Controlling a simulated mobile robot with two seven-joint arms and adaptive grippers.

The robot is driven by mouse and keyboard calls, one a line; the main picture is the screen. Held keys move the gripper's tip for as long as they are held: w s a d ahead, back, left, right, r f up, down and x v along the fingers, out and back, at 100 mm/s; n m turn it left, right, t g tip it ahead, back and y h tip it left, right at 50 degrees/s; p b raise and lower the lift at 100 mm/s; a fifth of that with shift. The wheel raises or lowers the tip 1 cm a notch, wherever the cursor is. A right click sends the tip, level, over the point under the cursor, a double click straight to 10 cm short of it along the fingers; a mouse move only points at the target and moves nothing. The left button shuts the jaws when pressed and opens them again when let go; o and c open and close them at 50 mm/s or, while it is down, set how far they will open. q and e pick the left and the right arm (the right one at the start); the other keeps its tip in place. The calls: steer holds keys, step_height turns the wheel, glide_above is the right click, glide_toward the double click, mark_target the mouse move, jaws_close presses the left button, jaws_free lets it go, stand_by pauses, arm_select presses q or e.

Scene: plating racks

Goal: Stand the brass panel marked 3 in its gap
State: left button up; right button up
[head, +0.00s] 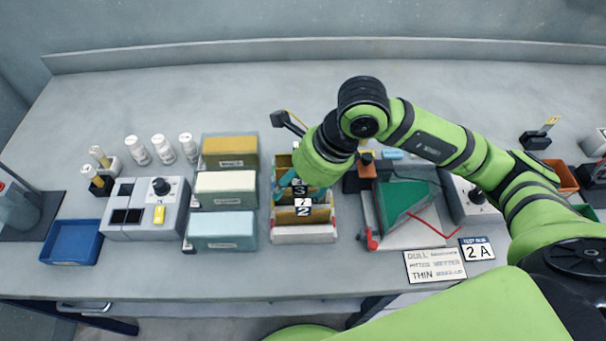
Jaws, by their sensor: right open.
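A rack (304,237) with a pale front and red-tipped sides stands at the middle of the bench. Brass-coloured panels stand in it, one behind another. My left gripper is not in view.
Left of the rack stand three boxes, gold, cream (225,190) and pale blue, close beside it. Right of it is a tray (412,236) with a green wedge and red bars. Signs (435,266) lie at the front edge. A blue bin (71,242) sits far left.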

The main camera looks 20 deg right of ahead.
steer(key=v, duration=1.1)
steer(key=shift+r, duration=0.4)
